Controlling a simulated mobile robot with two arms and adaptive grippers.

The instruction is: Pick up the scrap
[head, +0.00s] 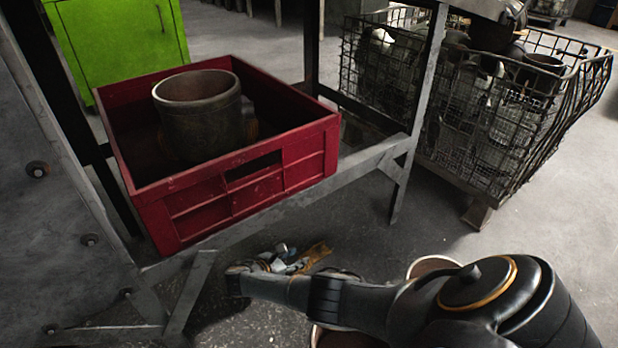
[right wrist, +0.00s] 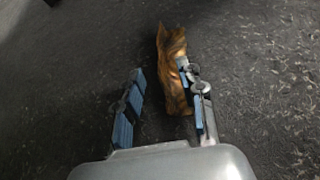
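The scrap is a crumpled, brownish-golden piece (head: 316,254) on the dark floor, below and right of the red crate. In the right wrist view the scrap (right wrist: 172,75) stretches between my fingers, close to the right-hand finger, with a gap to the left-hand one. My right gripper (head: 283,259) is low at the floor beside the scrap, its blue-padded fingers spread. In the right wrist view the gripper (right wrist: 164,78) is open. Whether the right-hand finger touches the scrap I cannot tell. My left gripper is out of view.
A red crate (head: 233,199) holding a metal cylinder (head: 200,125) rests on a grey metal frame (head: 375,157) above the floor. A wire basket (head: 520,130) of metal parts stands at the right. A green cabinet (head: 115,40) is behind. A round rim (head: 432,264) shows partly behind my arm.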

